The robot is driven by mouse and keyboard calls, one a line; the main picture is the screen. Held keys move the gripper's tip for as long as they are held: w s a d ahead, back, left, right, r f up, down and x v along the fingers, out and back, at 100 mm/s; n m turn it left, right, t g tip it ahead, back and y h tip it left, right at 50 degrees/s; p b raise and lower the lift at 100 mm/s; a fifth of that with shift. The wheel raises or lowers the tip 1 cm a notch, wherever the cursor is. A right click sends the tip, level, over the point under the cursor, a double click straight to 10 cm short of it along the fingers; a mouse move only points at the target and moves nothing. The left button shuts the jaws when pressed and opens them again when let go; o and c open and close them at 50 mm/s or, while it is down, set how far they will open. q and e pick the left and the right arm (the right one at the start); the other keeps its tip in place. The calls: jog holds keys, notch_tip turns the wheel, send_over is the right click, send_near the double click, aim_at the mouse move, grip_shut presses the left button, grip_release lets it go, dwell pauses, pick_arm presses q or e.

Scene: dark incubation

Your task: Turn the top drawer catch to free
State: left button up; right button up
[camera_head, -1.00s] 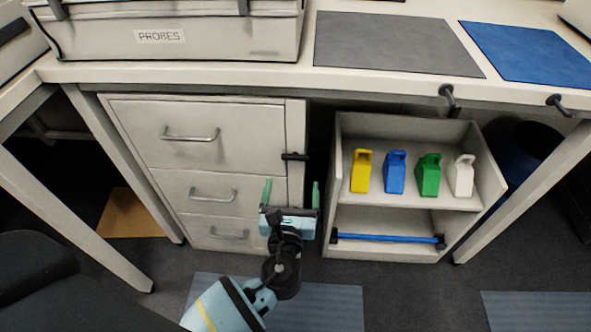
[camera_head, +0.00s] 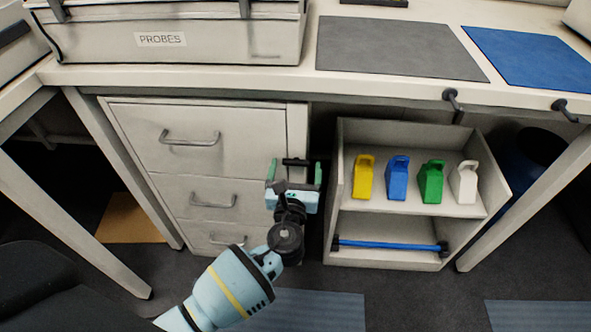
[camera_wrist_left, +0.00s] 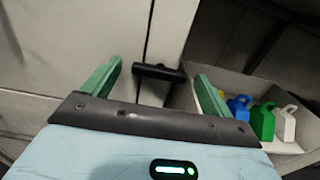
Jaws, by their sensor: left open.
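The top drawer catch is a short black bar (camera_head: 297,162) at the right edge of the drawer cabinet (camera_head: 235,135), lying level across the edge strip. It also shows in the left wrist view (camera_wrist_left: 159,72). My left gripper (camera_head: 295,176) is open, with its two green fingers on either side of the bar. In the left wrist view the bar sits between and just beyond the fingertips (camera_wrist_left: 158,72); I cannot tell whether they touch it. The top drawer (camera_head: 190,155) is closed and has a metal handle (camera_head: 190,139). My right gripper is not in view.
An open shelf (camera_head: 342,190) with yellow, blue, green and white holders (camera_head: 431,183) stands right of the cabinet, across a narrow dark gap. A blue bar (camera_head: 390,246) lies on its lower level. The bench top (camera_head: 310,75) overhangs both. Two black hooks (camera_head: 452,98) hang from its edge.

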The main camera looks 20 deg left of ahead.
pick_arm(q)
jog(key=c, duration=1)
jog(key=shift+n, duration=0.4)
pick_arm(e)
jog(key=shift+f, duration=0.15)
pick_arm(q)
jog(key=n+b, duration=0.1)
jog(key=n, duration=0.2)
jog(key=shift+f+n+b, duration=0.1)
jog(key=shift+n+b, duration=0.25)
jog(key=shift+n, duration=0.05)
jog(key=n+b, duration=0.1)
jog(key=n, duration=0.3)
jog(key=shift+b, duration=0.4)
jog(key=n+b, duration=0.2)
jog(key=n, duration=0.3)
jog(key=shift+n, duration=0.4)
jog(key=shift+a+n+b, duration=0.1)
jog(key=shift+n+b, duration=0.75)
jog(key=shift+n, duration=0.85)
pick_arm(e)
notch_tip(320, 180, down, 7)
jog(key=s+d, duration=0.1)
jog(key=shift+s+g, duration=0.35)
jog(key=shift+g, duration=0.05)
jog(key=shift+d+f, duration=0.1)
